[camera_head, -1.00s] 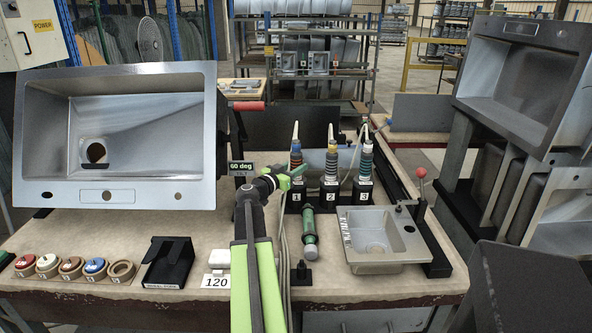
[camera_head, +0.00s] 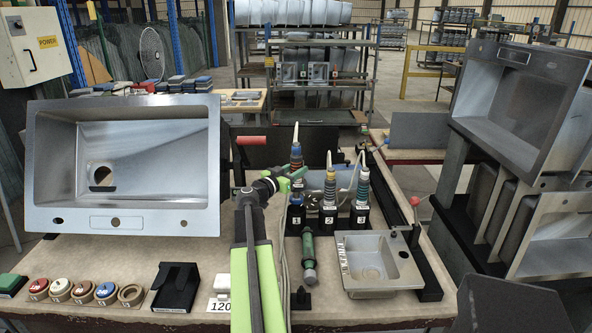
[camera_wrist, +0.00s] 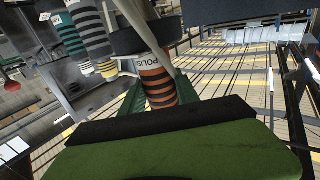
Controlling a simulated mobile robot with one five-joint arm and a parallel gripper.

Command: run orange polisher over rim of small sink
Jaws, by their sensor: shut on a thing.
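The orange polisher (camera_wrist: 158,82), with black bands and part of a "POLISH" label, stands between the green fingers of my gripper (camera_wrist: 156,100) in the wrist view. In the head view my gripper (camera_head: 289,181) is shut on this tool (camera_head: 297,160), which sits higher than the two tools beside it, above the black holder marked 1 (camera_head: 296,220). I cannot tell if its lower end is clear of the holder. The small sink (camera_head: 375,290) is a grey metal basin on the bench, to the right of and nearer than the holders.
Tools stand in holders 2 (camera_head: 328,190) and 3 (camera_head: 362,187). A large tilted sink (camera_head: 130,222) fills the left. Several round pads lie front left.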

